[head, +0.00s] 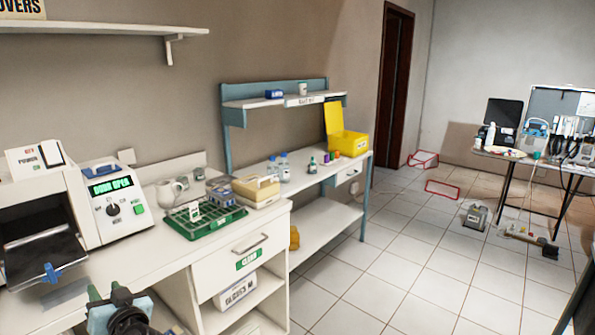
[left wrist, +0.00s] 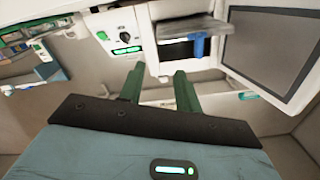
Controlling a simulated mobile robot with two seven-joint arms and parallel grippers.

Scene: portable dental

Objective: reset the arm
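My left gripper (head: 106,292) shows at the bottom left of the head view, in front of the white counter. In the left wrist view its two green fingers (left wrist: 160,75) stand apart with nothing between them, so it is open and empty. The fingers point toward the white machine (head: 125,212), which reads "DOOR OPEN". The machine's dark tray (head: 45,258) with a blue handle sticks out; the tray also shows in the left wrist view (left wrist: 192,30). My right gripper is in neither view.
A green rack (head: 205,222) and a beige box (head: 256,188) stand on the counter (head: 165,262). A farther bench holds bottles and a yellow bin (head: 347,144). Tiled floor (head: 400,270) is open at centre right. A cluttered table (head: 508,158) stands at the far right.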

